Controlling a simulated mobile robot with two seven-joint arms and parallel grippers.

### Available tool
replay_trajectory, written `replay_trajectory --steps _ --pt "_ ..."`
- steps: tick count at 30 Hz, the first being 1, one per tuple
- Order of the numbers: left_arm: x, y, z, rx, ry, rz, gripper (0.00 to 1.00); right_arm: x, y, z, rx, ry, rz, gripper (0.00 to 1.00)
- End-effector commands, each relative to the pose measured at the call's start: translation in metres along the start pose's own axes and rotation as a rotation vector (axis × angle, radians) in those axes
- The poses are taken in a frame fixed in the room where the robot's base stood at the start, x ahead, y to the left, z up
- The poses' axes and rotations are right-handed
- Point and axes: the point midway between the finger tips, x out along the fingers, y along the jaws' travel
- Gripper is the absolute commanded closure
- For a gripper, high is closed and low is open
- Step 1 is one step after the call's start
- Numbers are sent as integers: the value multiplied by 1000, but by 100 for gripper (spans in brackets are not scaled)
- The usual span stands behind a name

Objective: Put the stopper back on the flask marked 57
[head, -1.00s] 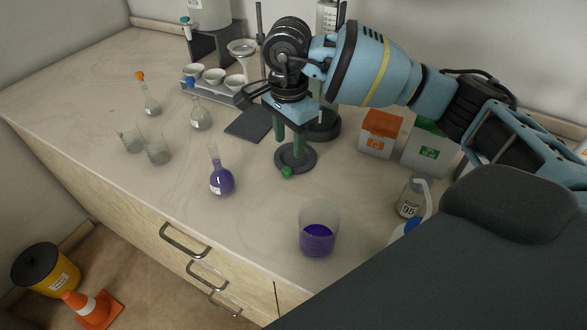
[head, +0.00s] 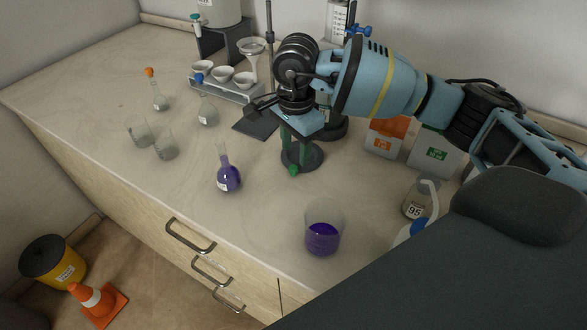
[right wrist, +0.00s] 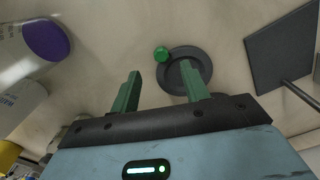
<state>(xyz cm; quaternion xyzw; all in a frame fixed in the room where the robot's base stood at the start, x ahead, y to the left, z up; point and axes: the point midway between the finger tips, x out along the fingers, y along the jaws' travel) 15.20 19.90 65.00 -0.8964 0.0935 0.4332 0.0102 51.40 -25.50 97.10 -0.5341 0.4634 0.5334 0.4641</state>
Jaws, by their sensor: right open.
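A round flask (head: 228,179) with purple liquid and an open neck stands upright on the bench in the head view; its label is too small to read. A small green stopper (head: 293,170) lies at the front edge of a dark round base (head: 312,160). The stopper also shows in the right wrist view (right wrist: 162,54), beyond and between the two green fingers. My right gripper (head: 296,146) is open and empty, pointing down over the round base; it also shows in the right wrist view (right wrist: 162,72). My left gripper is not in view.
A beaker of purple liquid (head: 323,238) stands at the front right, near a wash bottle (head: 418,200). Flasks with blue (head: 207,112) and orange (head: 159,98) stoppers and two empty beakers (head: 165,144) stand left. Bench around the purple flask is clear.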

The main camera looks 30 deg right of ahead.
Motion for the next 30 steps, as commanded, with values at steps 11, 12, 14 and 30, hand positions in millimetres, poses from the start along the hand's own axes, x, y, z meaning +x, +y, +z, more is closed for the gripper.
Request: replay_trajectory --steps 11,12,14,30 --pt "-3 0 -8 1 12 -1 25 46 -2 7 0 0 2 54" --pt "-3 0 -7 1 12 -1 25 48 -2 7 0 1 2 54" --pt "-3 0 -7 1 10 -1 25 50 -2 7 0 1 1 54" --pt "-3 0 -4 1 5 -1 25 50 -2 7 0 0 1 82"
